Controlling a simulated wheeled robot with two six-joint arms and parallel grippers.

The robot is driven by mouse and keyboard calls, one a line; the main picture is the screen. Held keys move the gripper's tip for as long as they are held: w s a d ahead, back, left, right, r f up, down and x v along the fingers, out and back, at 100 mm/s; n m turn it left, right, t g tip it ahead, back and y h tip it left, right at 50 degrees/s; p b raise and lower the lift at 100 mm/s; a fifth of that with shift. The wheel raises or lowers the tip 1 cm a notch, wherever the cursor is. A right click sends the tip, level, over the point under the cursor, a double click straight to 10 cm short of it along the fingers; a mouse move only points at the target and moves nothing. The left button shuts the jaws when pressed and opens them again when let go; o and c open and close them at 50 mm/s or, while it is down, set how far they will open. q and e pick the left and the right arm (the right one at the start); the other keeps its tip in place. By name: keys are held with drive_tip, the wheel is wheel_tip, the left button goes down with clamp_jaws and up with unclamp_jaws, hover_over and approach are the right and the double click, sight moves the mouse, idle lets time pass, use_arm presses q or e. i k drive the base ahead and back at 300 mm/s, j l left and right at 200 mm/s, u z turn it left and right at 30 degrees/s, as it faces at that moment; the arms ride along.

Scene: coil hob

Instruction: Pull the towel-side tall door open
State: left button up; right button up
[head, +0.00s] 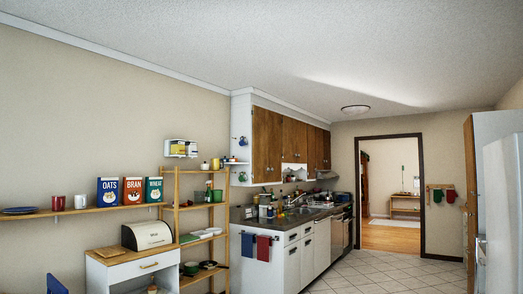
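Neither of my grippers is in view. At the right edge in the head view stands a tall unit with a narrow wooden front (469,190), seen nearly edge-on. Its pale side panel (490,127) faces me. In front of it is a tall white appliance (506,200) with a light vertical handle (480,250), cut off by the frame. A blue towel (247,245) and a red towel (263,248) hang on the counter's end. Red and green cloths (443,195) hang on a rack by the doorway. I cannot tell which door is the towel-side one.
A counter (300,215) with a sink and white cupboards runs along the left wall. Wooden shelves (173,215) and a drawer unit with a bread bin (146,235) stand nearer left. The tiled floor (375,268) is clear up to the open doorway (392,137).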

sight(260, 169)
drive_tip(key=i+l+z, duration=0.15)
drive_tip(key=i, duration=0.15)
drive_tip(key=i+z, duration=0.15)
drive_tip(key=i, duration=0.2)
drive_tip(key=i+l+z, duration=0.1)
drive_tip(key=i+z, duration=0.2)
drive_tip(key=i, duration=4.95)
drive_tip(key=j, duration=0.1)
